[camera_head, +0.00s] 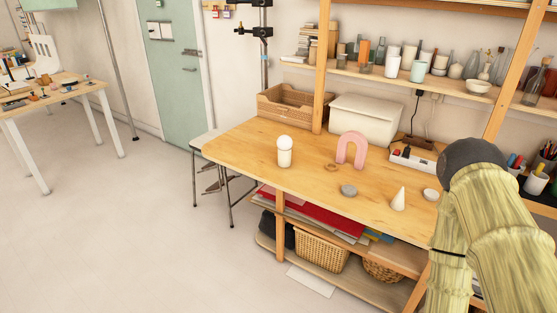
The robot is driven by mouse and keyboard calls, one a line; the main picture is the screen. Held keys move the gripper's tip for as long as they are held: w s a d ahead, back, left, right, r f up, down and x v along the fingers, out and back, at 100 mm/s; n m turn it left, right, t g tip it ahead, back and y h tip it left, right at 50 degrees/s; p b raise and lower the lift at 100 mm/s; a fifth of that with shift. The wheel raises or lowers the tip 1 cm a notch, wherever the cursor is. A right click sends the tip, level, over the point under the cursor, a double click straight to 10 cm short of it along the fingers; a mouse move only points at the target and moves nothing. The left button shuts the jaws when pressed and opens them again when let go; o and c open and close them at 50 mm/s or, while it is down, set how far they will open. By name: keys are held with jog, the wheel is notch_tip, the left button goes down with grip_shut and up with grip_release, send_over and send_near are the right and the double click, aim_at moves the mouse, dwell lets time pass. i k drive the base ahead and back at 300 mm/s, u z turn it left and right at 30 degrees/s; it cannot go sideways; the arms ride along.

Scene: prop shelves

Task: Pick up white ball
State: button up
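A white ball (285,142) rests on top of a short cream-white cylinder (285,159) on the wooden table (245,150), left of the table's middle. The ball shows clear and nothing covers it. My arm, in a yellowish sleeve with a dark grey joint, stands at the right edge of the view. My gripper is not in view.
On the table are a pink arch (352,149), a wooden ring (330,168), a grey stone (349,190), a white cone (398,199) and a small white bowl (430,195). A wooden crate (292,107) and white bin (365,122) stand behind. A shelf post (321,75) rises behind the ball.

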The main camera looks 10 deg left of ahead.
aim_at(284, 143)
jog(key=z, duration=0.8)
jog(key=k, duration=0.1)
jog(key=u, duration=2)
jog(key=i, duration=1.3)
jog(key=z, duration=0.35)
